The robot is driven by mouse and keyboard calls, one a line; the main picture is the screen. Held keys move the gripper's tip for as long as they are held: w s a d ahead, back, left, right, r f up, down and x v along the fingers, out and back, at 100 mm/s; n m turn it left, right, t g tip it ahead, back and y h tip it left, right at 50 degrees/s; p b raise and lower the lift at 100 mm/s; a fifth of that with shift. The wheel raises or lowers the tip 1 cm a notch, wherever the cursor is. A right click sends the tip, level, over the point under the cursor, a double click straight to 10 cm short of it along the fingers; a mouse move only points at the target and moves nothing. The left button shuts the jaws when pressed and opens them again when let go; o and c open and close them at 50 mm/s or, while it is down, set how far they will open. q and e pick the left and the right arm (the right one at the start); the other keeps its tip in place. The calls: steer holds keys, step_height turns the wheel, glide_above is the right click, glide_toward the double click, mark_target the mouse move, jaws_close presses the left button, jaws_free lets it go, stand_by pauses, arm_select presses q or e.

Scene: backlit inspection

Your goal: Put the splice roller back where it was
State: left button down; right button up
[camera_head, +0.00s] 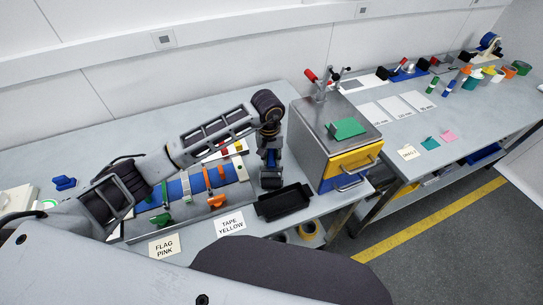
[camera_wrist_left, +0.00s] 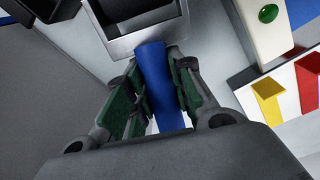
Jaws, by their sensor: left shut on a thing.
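My left gripper (camera_head: 270,180) points down over the near table, between the blue roll with bands and the metal drawer box. In the left wrist view, its green-padded fingers (camera_wrist_left: 160,95) are shut on a blue handle (camera_wrist_left: 152,62). I take this to be the splice roller. The handle's far end meets a grey metal frame (camera_wrist_left: 118,45). In the head view the gripper hides most of the held thing, and I cannot tell whether it touches the table. My right gripper is not in view.
A black tray (camera_head: 270,211) lies just in front of the gripper. The metal drawer box (camera_head: 313,150) stands to the right, its yellow drawer (camera_head: 345,163) facing forward. The banded blue roll (camera_head: 178,189) lies left. Cards (camera_head: 229,224) lie along the front edge.

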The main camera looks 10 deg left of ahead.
mark_target(270, 155)
arm_select(q)
steer(key=shift+f, duration=0.1)
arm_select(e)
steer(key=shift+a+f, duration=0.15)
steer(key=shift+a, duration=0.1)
arm_select(q)
steer(key=c, duration=1.2)
jaws_free()
steer(key=shift+c, duration=0.2)
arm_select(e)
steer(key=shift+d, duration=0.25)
arm_select(q)
steer(key=shift+r, duration=0.3)
steer(key=r, duration=0.3)
steer(key=r+b, duration=0.1)
steer(key=r, duration=0.2)
steer(key=r+b, duration=0.1)
steer(key=r, duration=0.2)
steer(key=shift+s+a+r, duration=0.2)
steer(key=shift+s+r, duration=0.05)
steer(key=shift+r, duration=1.05)
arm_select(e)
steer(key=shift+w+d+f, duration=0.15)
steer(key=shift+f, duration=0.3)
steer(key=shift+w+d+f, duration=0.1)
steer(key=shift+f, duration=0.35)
